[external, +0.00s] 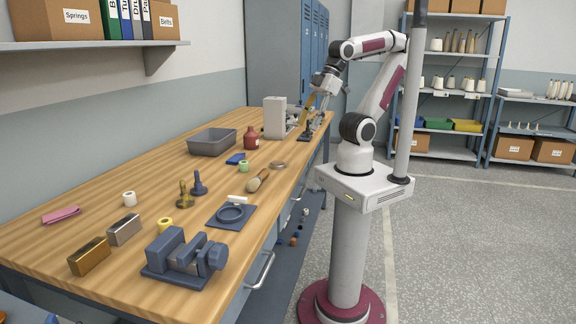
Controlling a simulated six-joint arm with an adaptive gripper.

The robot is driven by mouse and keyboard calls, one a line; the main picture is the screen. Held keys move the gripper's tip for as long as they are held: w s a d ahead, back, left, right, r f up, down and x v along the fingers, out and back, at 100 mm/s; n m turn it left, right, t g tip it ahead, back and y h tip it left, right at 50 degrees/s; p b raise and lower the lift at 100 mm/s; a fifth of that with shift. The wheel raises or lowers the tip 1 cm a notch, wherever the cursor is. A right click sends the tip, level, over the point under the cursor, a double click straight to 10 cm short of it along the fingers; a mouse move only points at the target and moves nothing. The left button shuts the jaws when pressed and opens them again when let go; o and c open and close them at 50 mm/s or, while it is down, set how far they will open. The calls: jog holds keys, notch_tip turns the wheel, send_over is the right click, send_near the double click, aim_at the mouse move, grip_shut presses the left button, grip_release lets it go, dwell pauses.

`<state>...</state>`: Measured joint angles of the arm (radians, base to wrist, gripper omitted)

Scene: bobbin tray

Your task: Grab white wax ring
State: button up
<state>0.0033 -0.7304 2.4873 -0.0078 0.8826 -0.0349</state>
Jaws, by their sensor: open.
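A small white ring (129,198), which looks like the white wax ring, lies on the left part of the wooden bench (95,225), with nothing touching it. My gripper (316,104) is at the far right end of the bench, well away from the ring. It is open; its fingertips are small and hard to make out against the things behind.
A yellow ring (165,225), two metal blocks (124,229) and a vise (184,257) are in front of the white ring. Dark and brass stamps (185,196) stand to its right. A pink cloth (61,215) lies left. A grey bin (212,141) and a green ring (244,166) are farther back.

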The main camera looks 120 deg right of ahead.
jog(key=w+d+r+n+t, duration=0.1)
jog(key=w+d+n, duration=0.15)
jog(key=w, duration=0.35)
jog(key=w+d+r+n+h, duration=0.1)
jog(key=w+r+n, duration=0.15)
jog(key=w, duration=0.25)
jog(key=w+d+r+n+t, duration=0.1)
jog(key=w+n, duration=0.2)
jog(key=w, duration=0.3)
jog(key=n+t+y, duration=0.1)
jog(key=n+t, duration=0.5)
jog(key=n, duration=2.2)
send_over(130, 199)
jog(key=s+d, duration=0.2)
jog(key=s, duration=0.2)
notch_tip(130, 199, down, 17)
jog(key=shift+s+f, duration=0.1)
jog(key=shift+f, duration=1.65)
